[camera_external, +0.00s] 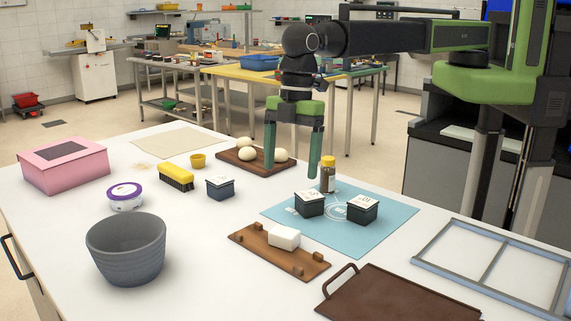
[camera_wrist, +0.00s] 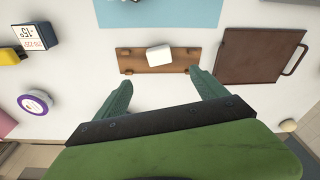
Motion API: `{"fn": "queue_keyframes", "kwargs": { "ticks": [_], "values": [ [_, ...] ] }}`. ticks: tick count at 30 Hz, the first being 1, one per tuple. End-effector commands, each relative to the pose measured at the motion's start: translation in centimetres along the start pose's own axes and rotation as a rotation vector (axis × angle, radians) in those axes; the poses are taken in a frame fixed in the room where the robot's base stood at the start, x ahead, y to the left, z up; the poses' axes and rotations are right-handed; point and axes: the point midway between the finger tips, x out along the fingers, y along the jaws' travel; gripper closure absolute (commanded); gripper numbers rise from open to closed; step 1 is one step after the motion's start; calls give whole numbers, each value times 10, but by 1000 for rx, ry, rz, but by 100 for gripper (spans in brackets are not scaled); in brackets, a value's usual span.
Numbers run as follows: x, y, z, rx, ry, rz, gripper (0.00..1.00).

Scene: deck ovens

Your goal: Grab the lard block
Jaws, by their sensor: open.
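The lard block, a small white block (camera_external: 284,237), sits on a brown wooden board (camera_external: 252,242) with small raised blocks near its ends. In the wrist view the block (camera_wrist: 159,55) lies near the middle of the board (camera_wrist: 131,61), just beyond the gap between my fingertips. My gripper (camera_external: 292,172) is open and empty, pointing down above the table, with its green fingers apart. In the wrist view the open gripper (camera_wrist: 159,76) has its fingertips on the near side of the board, left and right of the block.
A blue mat (camera_external: 386,232) holds two dark lidded boxes and a yellow-capped bottle (camera_external: 327,176). A brown tray (camera_external: 390,296) lies right of the board. A grey bowl (camera_external: 127,250) stands left. Dough balls (camera_external: 248,153) sit on another board behind. Bare table lies between bowl and board.

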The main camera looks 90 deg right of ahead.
Motion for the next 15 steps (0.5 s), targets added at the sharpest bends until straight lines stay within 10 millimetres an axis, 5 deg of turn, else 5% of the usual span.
{"fn": "queue_keyframes", "kwargs": {
  "ticks": [3, 15],
  "values": [
    [33, 0, 1, 0, 0, 0, 18],
    [109, 1, 1, 1, 0, 0, 18]
  ]
}}
